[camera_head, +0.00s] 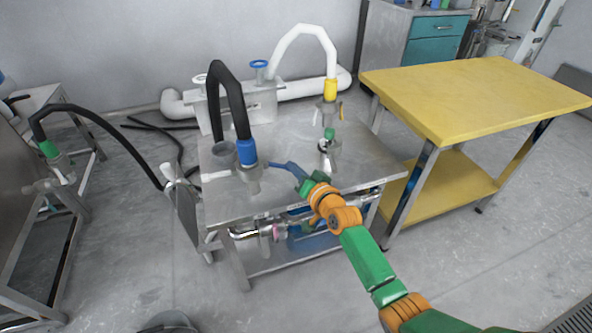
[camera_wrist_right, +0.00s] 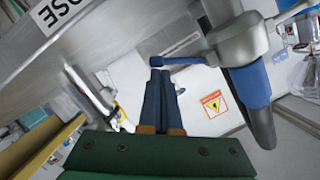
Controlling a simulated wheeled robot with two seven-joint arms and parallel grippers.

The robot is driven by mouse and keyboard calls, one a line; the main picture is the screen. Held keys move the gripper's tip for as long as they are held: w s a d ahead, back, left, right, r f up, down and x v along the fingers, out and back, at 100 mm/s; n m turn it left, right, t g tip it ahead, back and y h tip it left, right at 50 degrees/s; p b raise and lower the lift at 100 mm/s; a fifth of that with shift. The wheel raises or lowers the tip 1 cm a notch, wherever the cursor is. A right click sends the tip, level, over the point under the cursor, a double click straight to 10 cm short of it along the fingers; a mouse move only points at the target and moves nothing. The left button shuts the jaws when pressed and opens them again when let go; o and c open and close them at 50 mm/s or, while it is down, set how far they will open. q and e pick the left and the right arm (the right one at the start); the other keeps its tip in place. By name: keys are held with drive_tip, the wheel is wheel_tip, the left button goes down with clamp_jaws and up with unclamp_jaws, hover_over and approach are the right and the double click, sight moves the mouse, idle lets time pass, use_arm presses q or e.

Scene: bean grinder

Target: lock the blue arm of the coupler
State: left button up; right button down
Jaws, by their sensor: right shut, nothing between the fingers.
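The coupler (camera_head: 253,179) is a metal fitting under a blue collar (camera_head: 244,152) at the end of a black hose, on the steel table. In the right wrist view, the metal coupler body (camera_wrist_right: 238,42) is at upper right, and its blue arm (camera_wrist_right: 186,61) sticks out to the left. My right gripper (camera_head: 283,165) reaches in from the right, beside the coupler. Its dark blue fingers (camera_wrist_right: 160,73) are shut and empty, with their tips close to the free end of the blue arm. I cannot tell whether they touch it. My left gripper is not in view.
The steel table (camera_head: 375,172) also carries a white hose with a yellow collar (camera_head: 331,90) and a metal port (camera_head: 328,150). A yellow table (camera_head: 470,95) stands to the right. Pipes run under the steel table's front edge. A black hose with a green fitting (camera_head: 49,149) is at left.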

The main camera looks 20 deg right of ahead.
sight(285, 190)
drive_tip(key=shift+w+a+f+m+y+b, duration=0.1)
drive_tip(key=shift+w+f+m+y+b, duration=0.15)
drive_tip(key=shift+f, duration=0.2)
drive_tip(key=shift+w+f+m+y+b, duration=0.1)
drive_tip(key=shift+f+m+b, duration=0.15)
drive_tip(key=shift+f+b, duration=0.15)
drive_tip(key=m+b, duration=0.1)
drive_tip(key=f+m+b, duration=0.1)
drive_tip(key=shift+s+a+f+y+b, duration=0.15)
drive_tip(key=shift+a+f+y+b, duration=0.1)
drive_tip(key=shift+a+b, duration=0.1)
drive_tip(key=m+b, duration=0.1)
drive_tip(key=a+f+m+t+b, duration=0.1)
drive_tip(key=m, duration=0.1)
drive_tip(key=shift+b, duration=0.3)
drive_tip(key=shift+a+f+m+y+b, duration=0.2)
drive_tip(key=shift+a+m+y+b, duration=0.05)
drive_tip(key=shift+m+y+b, duration=0.15)
drive_tip(key=shift+a+m, duration=0.2)
drive_tip(key=shift+m, duration=0.1)
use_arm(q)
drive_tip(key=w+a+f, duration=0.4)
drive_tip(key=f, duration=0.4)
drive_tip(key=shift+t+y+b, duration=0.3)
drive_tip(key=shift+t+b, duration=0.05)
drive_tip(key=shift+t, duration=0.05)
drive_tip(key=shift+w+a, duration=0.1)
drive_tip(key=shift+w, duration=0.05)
use_arm(e)
drive_tip(key=shift+a, duration=0.1)
